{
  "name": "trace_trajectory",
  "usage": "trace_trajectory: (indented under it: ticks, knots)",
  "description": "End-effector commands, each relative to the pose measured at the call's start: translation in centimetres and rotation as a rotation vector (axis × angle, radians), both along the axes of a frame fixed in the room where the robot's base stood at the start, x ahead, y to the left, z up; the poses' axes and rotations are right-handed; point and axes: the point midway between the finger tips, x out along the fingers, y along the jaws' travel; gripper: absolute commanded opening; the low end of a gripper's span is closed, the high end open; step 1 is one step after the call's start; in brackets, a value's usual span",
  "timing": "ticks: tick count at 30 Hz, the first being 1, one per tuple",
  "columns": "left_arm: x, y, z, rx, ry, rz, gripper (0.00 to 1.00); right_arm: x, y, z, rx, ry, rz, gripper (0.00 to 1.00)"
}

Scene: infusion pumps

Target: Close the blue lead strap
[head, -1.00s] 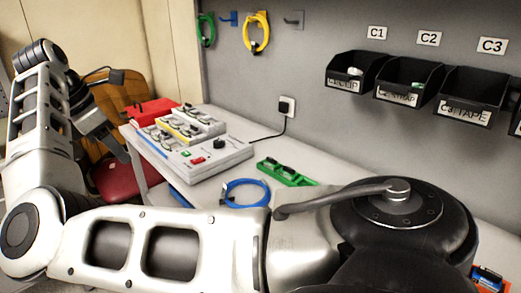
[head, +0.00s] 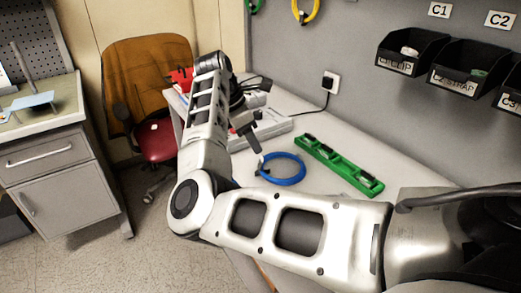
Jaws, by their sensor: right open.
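The blue lead (head: 282,170) lies coiled on the white table, left of a green holder. A small dark piece sits at the coil's left side; I cannot tell whether it is the strap or whether it is open. My right gripper (head: 257,111) is open, with its fingers spread apart and nothing visible between them. It is above and slightly left of the coil in the picture, in front of the white device. Its lower finger appears close to the coil's upper left; contact cannot be told. My left gripper is not in view.
The green holder (head: 338,164) with several dark items lies right of the coil. The white device (head: 272,127) is partly hidden behind my arm. Black bins (head: 412,52) hang on the wall. A chair (head: 150,75) stands left of the table. Bare tabletop surrounds the coil.

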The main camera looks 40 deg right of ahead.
Motion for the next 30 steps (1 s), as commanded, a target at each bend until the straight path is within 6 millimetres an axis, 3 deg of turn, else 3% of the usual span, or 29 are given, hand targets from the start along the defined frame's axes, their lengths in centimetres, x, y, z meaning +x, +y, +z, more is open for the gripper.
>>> trace_trajectory:
  ticks: [9,22,27,30]
  knots:
    - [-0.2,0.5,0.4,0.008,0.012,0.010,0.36,-0.7,-1.9,-4.6,-0.002,0.002,0.000,0.42]
    - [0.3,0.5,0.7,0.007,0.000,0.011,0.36,-0.8,-2.2,-5.6,0.000,-0.001,-0.001,0.42]
    - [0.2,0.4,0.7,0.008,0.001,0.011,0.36,-0.8,-2.2,-5.6,0.000,-0.001,-0.001,0.00]
    - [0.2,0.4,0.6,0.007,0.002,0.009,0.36,-0.8,-2.2,-5.6,0.000,-0.002,-0.001,0.00]
